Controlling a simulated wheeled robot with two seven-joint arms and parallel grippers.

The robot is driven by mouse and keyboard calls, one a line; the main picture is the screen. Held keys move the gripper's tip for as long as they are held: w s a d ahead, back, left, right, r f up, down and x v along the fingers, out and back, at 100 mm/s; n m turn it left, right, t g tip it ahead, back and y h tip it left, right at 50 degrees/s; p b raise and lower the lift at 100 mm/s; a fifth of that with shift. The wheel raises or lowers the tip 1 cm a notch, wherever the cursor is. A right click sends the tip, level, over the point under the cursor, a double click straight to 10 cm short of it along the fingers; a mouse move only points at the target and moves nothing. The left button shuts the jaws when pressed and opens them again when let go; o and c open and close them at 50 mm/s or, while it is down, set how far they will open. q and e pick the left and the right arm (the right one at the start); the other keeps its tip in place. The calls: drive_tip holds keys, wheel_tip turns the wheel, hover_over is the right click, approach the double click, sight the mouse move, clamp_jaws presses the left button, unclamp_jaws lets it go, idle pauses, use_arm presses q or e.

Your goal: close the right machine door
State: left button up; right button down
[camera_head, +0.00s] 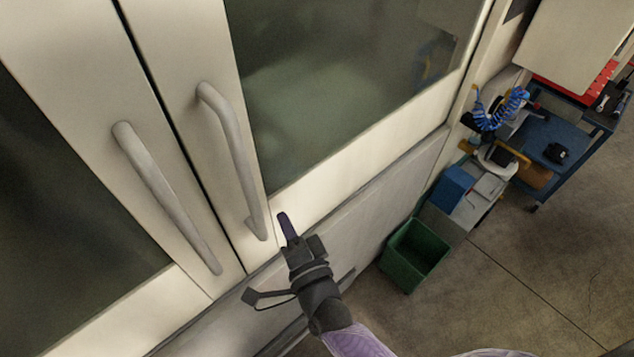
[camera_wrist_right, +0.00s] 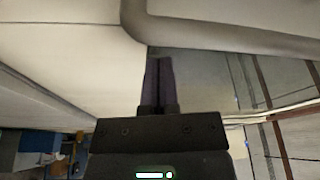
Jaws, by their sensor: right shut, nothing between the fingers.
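The right machine door (camera_head: 300,200) is a cream panel with a large window and a curved grey bar handle (camera_head: 235,155). Its inner edge stands alongside the left door (camera_head: 75,60), with only a narrow dark seam between them. The left door has its own bar handle (camera_head: 165,195). My right gripper (camera_head: 285,222) is shut and empty, just right of the lower end of the right door's handle; whether it touches the door is unclear. In the right wrist view, its fingers (camera_wrist_right: 157,80) lie together below the handle bar (camera_wrist_right: 230,38). My left gripper is out of view.
A green bin (camera_head: 415,252) stands on the floor at the machine's right. Beyond it are a blue box (camera_head: 454,186), a coiled blue hose (camera_head: 500,112) and a blue cart (camera_head: 545,140). Open floor lies at the lower right.

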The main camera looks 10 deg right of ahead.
drive_tip(key=s+d+f+n+g+h+b, duration=0.1)
drive_tip(key=s+d+f+n+g+h, duration=0.25)
drive_tip(key=s+d+n+g, duration=1.15)
drive_tip(key=s+f+g+h+b, duration=0.15)
drive_tip(key=f+b, duration=0.25)
drive_tip(key=f, duration=0.9)
drive_tip(key=s+f+b, duration=0.3)
drive_tip(key=f+b, duration=0.1)
drive_tip(key=f, duration=1)
use_arm(q)
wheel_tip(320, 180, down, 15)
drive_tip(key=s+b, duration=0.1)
drive_tip(key=b, duration=0.5)
use_arm(e)
drive_tip(key=s+d+f+g, duration=0.1)
drive_tip(key=s+d+f, duration=0.1)
drive_tip(key=s+f, duration=1.1)
drive_tip(key=shift+d+f, duration=0.2)
drive_tip(key=shift+f, duration=0.7)
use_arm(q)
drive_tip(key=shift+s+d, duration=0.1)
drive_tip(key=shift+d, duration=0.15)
